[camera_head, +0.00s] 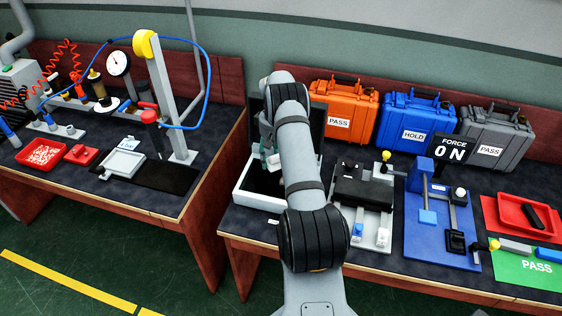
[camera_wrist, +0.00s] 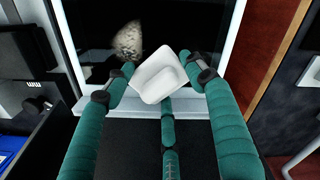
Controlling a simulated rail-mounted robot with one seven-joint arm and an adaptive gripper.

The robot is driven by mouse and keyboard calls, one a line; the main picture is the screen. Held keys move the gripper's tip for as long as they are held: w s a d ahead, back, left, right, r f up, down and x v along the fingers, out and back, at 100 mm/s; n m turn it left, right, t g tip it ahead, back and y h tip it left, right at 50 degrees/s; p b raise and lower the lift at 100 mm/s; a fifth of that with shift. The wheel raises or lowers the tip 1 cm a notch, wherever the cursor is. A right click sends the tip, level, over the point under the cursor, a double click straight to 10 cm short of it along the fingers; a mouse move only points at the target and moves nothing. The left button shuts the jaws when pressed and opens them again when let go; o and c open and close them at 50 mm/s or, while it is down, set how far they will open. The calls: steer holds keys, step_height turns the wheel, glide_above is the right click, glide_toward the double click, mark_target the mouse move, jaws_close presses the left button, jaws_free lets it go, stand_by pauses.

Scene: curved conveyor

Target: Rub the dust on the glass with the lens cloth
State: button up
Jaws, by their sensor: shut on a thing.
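My gripper (camera_wrist: 157,70) has green fingers and is shut on a white, creased lens cloth (camera_wrist: 157,78). The cloth is over the near edge of the dark glass (camera_wrist: 95,25); I cannot tell whether it touches. A pale, speckled dust patch (camera_wrist: 130,42) lies on the glass, up and left of the cloth and apart from it in the wrist view. A white frame (camera_wrist: 198,104) surrounds the glass. In the head view, the frame (camera_head: 258,203) is partly hidden by my arm; my gripper (camera_head: 268,158) shows only in part there, and cloth and dust cannot be made out.
Right of the frame stand a grey-and-black fixture (camera_head: 365,190) and a blue fixture (camera_head: 420,216). Orange (camera_head: 343,104), blue (camera_head: 415,118) and grey (camera_head: 495,135) cases line the back. A red tray (camera_head: 510,205) is far right. A gap separates the left bench.

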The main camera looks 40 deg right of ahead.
steer(key=shift+s+r+p, duration=0.1)
steer(key=shift+r+p, duration=1.6)
steer(key=shift+r, duration=1.05)
